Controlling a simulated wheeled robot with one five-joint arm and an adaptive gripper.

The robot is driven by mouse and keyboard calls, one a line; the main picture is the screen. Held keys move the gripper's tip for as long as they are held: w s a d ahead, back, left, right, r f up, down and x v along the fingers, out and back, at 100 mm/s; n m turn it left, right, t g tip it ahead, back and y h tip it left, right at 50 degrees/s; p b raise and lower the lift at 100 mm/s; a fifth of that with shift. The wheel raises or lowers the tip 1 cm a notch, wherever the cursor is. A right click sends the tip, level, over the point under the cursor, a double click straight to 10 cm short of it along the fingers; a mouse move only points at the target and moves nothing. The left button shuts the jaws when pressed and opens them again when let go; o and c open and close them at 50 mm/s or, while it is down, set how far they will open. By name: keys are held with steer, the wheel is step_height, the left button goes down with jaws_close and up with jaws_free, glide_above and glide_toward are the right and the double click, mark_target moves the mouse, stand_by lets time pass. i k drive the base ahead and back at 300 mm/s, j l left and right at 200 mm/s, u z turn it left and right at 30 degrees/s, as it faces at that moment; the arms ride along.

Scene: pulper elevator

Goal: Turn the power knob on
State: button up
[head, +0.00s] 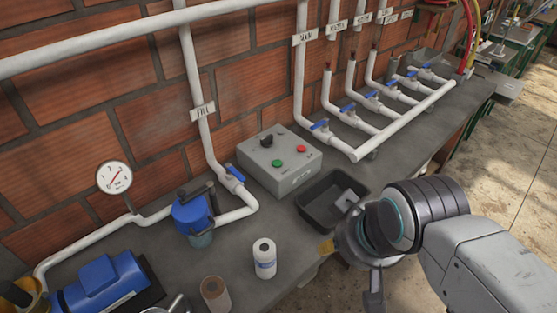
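The power knob (266,141) is a small black knob on the top left of a grey control box (302,180). The box stands on the bench against the brick wall, with a green button (277,163) and a red button (302,149) beside the knob. The knob is too small for me to read its setting. My gripper (348,248) is at the bench's front edge, right of and below the box, apart from the knob. Its fingers are partly hidden and seen at an angle, so I cannot tell whether they are open or shut.
A black tray (318,211) lies between the box and my gripper. White pipes with blue valve handles (235,173) flank the box. The floor (500,195) at right is clear.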

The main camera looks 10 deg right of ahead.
mark_target(266, 142)
steer(key=i+l+u, duration=0.35)
steer(key=l, duration=0.2)
steer(key=i+l+u, duration=0.1)
steer(key=l+u, duration=0.25)
steer(key=l, duration=0.2)
steer(key=i+l+u, duration=0.1)
steer(key=l+u, duration=0.25)
steer(key=l, duration=0.3)
steer(key=l+u, duration=0.35)
steer(key=l, duration=0.3)
